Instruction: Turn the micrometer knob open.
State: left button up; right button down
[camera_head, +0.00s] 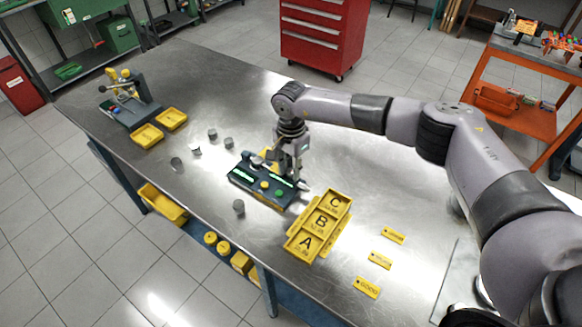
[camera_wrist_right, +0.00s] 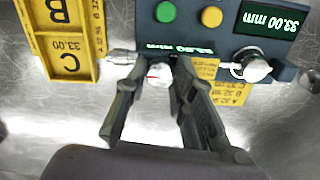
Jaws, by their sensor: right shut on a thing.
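The micrometer station is a dark blue unit (camera_head: 240,180) near the middle of the table in the head view, with lit green displays, a green button and a yellow button. In the right wrist view its base (camera_wrist_right: 228,15) is at the top, with a display (camera_wrist_right: 268,22) reading 33.00 mm. My right gripper (camera_head: 287,176) reaches down onto the station's far right side. In the right wrist view my right gripper (camera_wrist_right: 157,78) has its fingers on either side of the pale knob (camera_wrist_right: 158,74), which carries a small red mark, and is shut on it. My left gripper is not in view.
Yellow trays marked A, B and C (camera_head: 341,213) stand just right of the station. Small yellow tags (camera_head: 380,260) lie further right. Several grey cylinders (camera_head: 238,207) stand around the station. Another fixture (camera_head: 130,105) and two yellow bins (camera_head: 148,136) are at the far left.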

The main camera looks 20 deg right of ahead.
jog(key=shift+f+m+b, duration=0.15)
jog(key=shift+m+b, duration=0.85)
jog(key=shift+b, duration=0.15)
jog(key=m+b, duration=0.5)
jog(key=m, duration=0.2)
jog(key=shift+b, duration=0.3)
jog(key=m+b, duration=0.2)
jog(key=m, duration=0.1)
jog(key=shift+m, duration=0.4)
jog(key=m+b, duration=0.3)
jog(key=m, duration=0.3)
jog(key=m+b, duration=0.1)
jog(key=m, duration=0.1)
jog(key=shift+r+m, duration=0.2)
jog(key=shift+m, duration=0.1)
jog(key=shift+m+b, duration=0.4)
jog(key=shift+m, duration=0.8)
jog(key=shift+r, duration=0.1)
